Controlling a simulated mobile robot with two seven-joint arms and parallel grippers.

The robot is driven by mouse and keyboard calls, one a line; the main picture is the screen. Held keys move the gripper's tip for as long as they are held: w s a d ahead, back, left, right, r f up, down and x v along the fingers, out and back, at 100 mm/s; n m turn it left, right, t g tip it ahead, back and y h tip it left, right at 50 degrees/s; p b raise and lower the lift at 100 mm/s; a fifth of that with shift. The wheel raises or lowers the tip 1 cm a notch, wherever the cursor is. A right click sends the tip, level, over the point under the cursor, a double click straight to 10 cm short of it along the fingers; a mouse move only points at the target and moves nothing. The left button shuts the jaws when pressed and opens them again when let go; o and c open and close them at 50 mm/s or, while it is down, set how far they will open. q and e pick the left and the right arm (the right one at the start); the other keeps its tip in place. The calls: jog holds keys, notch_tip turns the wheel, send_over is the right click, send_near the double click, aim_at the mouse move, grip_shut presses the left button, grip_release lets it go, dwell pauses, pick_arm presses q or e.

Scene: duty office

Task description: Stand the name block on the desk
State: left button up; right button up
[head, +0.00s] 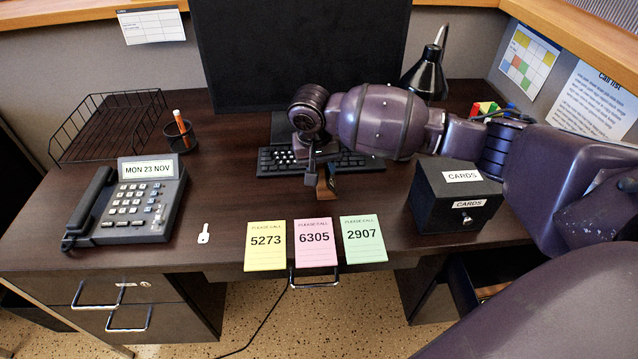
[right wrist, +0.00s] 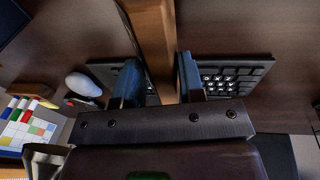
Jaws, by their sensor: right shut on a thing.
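The name block (head: 326,187) is a brown wooden piece in my right gripper, in front of the keyboard. In the right wrist view the wooden block (right wrist: 154,40) runs between the two blue finger pads. My right gripper (head: 318,168) is shut on it, above the desk (head: 215,185) as far as the head view tells. I cannot tell whether the block touches the desk. Any lettering on it is hidden. My left gripper is not in view.
A black keyboard (head: 368,165) and monitor (head: 300,50) stand behind. Yellow (head: 265,250), pink (head: 315,250) and green (head: 363,248) notes lie along the front edge. A phone (head: 130,205) and key (head: 204,233) are left, a black card box (head: 440,200) right. Bare desk lies between.

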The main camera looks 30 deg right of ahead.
notch_tip(320, 180, down, 6)
jog(key=shift+r+b, duration=0.25)
jog(key=shift+b, duration=0.65)
jog(key=shift+f, duration=0.15)
jog(key=shift+r, duration=0.2)
jog(key=shift+f, duration=0.1)
jog(key=o, duration=1)
jog(key=shift+c, duration=0.2)
jog(key=shift+o, duration=0.2)
